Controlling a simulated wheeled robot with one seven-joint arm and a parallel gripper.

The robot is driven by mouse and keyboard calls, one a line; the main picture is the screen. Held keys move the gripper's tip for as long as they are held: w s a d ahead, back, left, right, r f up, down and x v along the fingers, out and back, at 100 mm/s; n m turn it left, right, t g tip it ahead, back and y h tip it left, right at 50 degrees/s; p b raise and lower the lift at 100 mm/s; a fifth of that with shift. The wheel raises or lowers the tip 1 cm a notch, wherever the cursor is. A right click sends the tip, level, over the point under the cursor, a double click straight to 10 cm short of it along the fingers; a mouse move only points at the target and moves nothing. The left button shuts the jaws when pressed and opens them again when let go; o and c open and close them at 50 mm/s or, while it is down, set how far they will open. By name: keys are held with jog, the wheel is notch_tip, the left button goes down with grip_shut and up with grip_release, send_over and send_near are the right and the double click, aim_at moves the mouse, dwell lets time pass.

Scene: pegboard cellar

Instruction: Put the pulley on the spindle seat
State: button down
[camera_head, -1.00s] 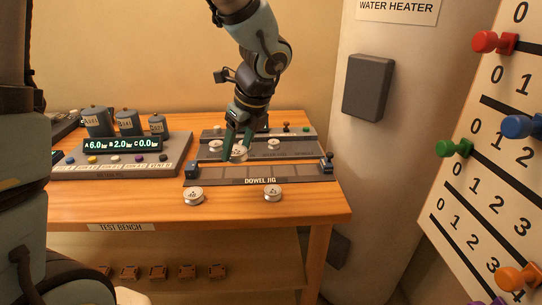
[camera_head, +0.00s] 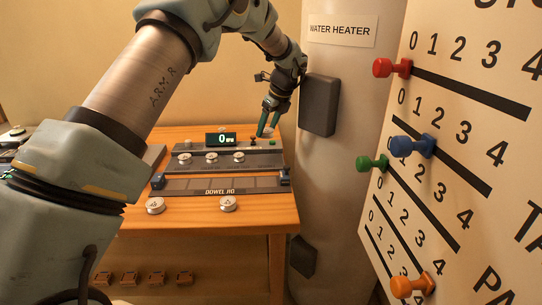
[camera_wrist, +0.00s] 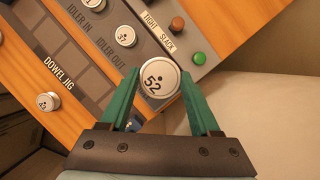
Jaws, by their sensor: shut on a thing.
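The pulley (camera_wrist: 158,78) is a round pale metal disc marked 52. In the wrist view it sits between the two green fingers of my gripper (camera_wrist: 156,92), which are shut on it. In the head view my gripper (camera_head: 268,122) is over the back right end of the grey panel, by the water heater; the pulley is small there. Three similar discs, one in the middle (camera_head: 211,157), stand in a row on the panel (camera_head: 262,158). I cannot tell which spot is the spindle seat; the held pulley may hide part of the panel.
The dowel jig (camera_head: 220,184) lies in front of the panel. Two loose discs (camera_head: 155,205) (camera_head: 228,203) are at the bench's front. A display (camera_head: 220,139) reads 0. The water heater (camera_head: 345,130) with a dark box (camera_head: 319,105) and a knobbed scoreboard (camera_head: 450,130) stand right.

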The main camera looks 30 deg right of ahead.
aim_at(264, 158)
notch_tip(264, 158, down, 8)
jog(key=shift+f+p, duration=0.25)
jog(key=shift+p, duration=0.75)
jog(key=shift+f, duration=0.15)
jog(key=shift+c, duration=1.9)
grip_release()
jog(key=b+v, duration=0.2)
jog(key=v, duration=1)
jog(key=shift+b, duration=0.35)
